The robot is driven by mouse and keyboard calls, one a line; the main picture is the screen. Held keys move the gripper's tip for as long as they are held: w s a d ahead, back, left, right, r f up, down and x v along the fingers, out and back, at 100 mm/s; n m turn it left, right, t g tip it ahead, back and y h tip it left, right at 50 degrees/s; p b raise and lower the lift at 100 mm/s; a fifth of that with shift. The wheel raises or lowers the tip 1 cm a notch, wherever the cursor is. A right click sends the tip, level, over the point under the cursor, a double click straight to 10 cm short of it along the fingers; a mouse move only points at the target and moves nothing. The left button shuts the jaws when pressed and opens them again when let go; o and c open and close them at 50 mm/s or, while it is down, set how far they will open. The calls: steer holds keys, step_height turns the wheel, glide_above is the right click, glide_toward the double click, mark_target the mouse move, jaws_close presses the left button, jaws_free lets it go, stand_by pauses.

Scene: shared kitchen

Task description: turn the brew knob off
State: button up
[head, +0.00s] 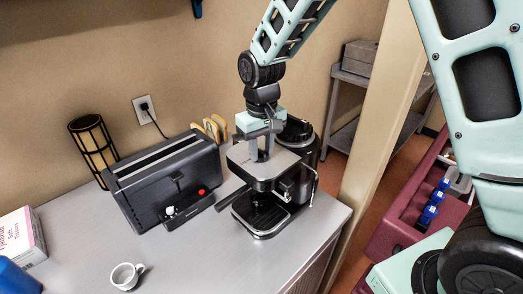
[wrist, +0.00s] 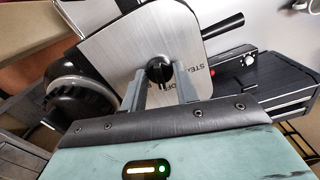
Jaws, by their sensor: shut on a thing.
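The coffee machine (head: 265,170) stands near the right end of the counter, with a silver top and a black base. In the wrist view its silver plate (wrist: 195,32) carries printed lettering, partly hidden, that seems to include STEAM and OFF upside down. The round black brew knob (wrist: 158,71) sits on this plate between my fingers. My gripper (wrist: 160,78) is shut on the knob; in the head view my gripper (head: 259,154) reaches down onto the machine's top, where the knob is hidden. I cannot tell which mark the knob points to.
A black toaster (head: 165,182) stands close left of the machine. A white cup (head: 126,276) is at the counter's front, and a lamp (head: 94,150) and a tissue box (head: 22,238) are farther left. A dark red cart (head: 405,215) is beyond the counter's right end.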

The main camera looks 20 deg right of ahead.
mark_target(262, 151)
steer(key=shift+n, duration=0.9)
steer(key=o, duration=1)
steer(key=shift+r, duration=0.15)
step_height(262, 151, up, 17)
steer(key=b, duration=0.4)
steer(key=shift+r+b, duration=0.1)
steer(key=shift+b, duration=0.2)
